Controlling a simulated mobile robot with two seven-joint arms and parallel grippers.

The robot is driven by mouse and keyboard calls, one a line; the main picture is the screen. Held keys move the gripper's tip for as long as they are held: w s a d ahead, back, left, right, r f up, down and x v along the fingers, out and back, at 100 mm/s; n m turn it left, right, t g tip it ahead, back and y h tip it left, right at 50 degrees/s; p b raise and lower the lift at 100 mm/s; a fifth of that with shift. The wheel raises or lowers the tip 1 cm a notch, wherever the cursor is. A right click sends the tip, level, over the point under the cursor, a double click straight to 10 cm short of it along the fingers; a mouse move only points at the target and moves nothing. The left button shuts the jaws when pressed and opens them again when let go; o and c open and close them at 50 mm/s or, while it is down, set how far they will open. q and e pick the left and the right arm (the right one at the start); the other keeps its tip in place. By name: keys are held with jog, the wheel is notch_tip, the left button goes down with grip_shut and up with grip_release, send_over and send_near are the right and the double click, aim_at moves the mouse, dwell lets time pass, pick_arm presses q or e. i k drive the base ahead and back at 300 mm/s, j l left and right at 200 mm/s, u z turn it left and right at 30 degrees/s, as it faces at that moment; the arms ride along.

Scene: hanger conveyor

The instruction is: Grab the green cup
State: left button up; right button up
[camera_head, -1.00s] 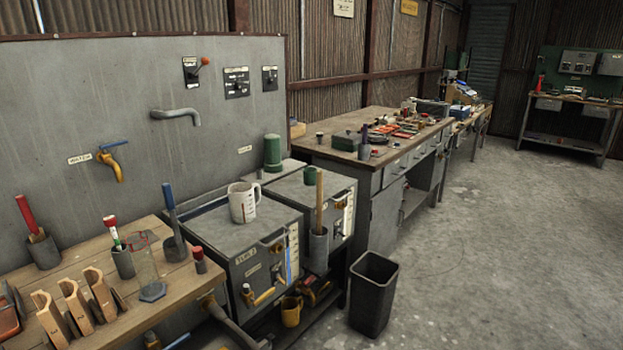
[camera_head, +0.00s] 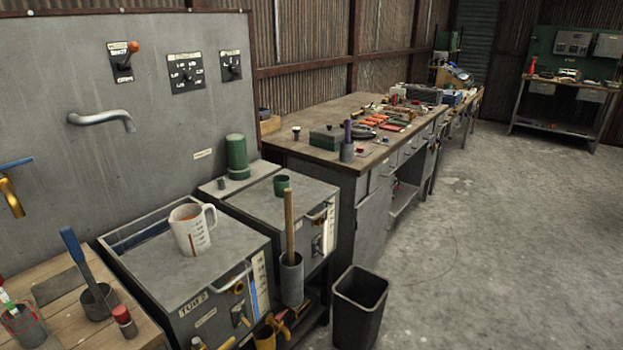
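Neither of my grippers is in view, and nothing touches the green cup. A wooden handle in a grey holder rises just in front and to the right of the cup.
A white measuring jug (camera_head: 192,229) stands on the nearer grey box (camera_head: 240,243). A black bin (camera_head: 359,308) stands on the floor at the front. A cluttered workbench (camera_head: 335,157) runs back behind the boxes. The concrete floor on the right is clear.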

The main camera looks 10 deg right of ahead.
aim_at(282, 187)
jog(key=i+l+z, duration=0.15)
jog(key=i+z, duration=0.2)
jog(key=i, duration=0.15)
jog(key=i+z, duration=0.35)
jog(key=i, duration=0.2)
